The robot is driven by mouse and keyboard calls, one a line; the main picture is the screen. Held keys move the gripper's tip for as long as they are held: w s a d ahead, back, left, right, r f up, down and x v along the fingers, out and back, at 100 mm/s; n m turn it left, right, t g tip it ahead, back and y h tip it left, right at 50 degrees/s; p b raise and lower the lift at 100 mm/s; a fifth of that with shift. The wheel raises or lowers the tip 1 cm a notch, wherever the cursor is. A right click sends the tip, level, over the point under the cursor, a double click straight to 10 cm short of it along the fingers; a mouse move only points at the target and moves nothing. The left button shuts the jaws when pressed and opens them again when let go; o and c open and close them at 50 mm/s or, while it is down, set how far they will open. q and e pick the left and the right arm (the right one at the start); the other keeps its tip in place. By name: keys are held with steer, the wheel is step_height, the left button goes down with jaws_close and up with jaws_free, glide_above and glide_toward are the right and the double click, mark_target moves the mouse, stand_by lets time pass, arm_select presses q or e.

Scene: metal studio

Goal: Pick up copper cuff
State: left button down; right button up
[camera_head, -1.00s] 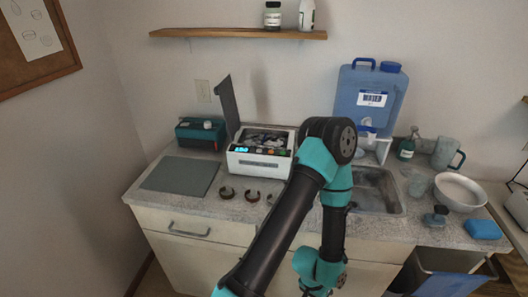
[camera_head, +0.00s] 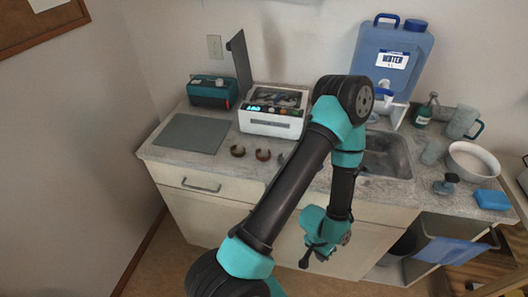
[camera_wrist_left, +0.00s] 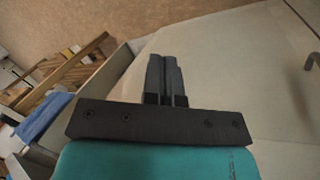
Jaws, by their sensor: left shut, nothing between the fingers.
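Several small open cuffs lie in a row on the counter in front of the white machine. The reddish-brown one, which looks like the copper cuff (camera_head: 263,155), is in the middle. A yellowish cuff (camera_head: 237,151) is to its left, and a greyish one (camera_head: 282,158) to its right sits close to my arm's outline and is partly covered. My left gripper (camera_head: 305,261) hangs low in front of the cabinet doors, below the counter edge and well away from the cuffs. In the left wrist view its fingers (camera_wrist_left: 167,75) are together and empty. My right gripper is out of view.
The white machine (camera_head: 271,125) with a raised lid stands behind the cuffs. A grey mat (camera_head: 191,133) lies to the left. The sink (camera_head: 388,157), blue water jug (camera_head: 388,60), white bowl (camera_head: 472,162) and blue sponge (camera_head: 492,199) are on the right.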

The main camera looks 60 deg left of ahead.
arm_select(q)
steer(key=c, duration=1.8)
jaws_free()
steer(key=o, duration=0.4)
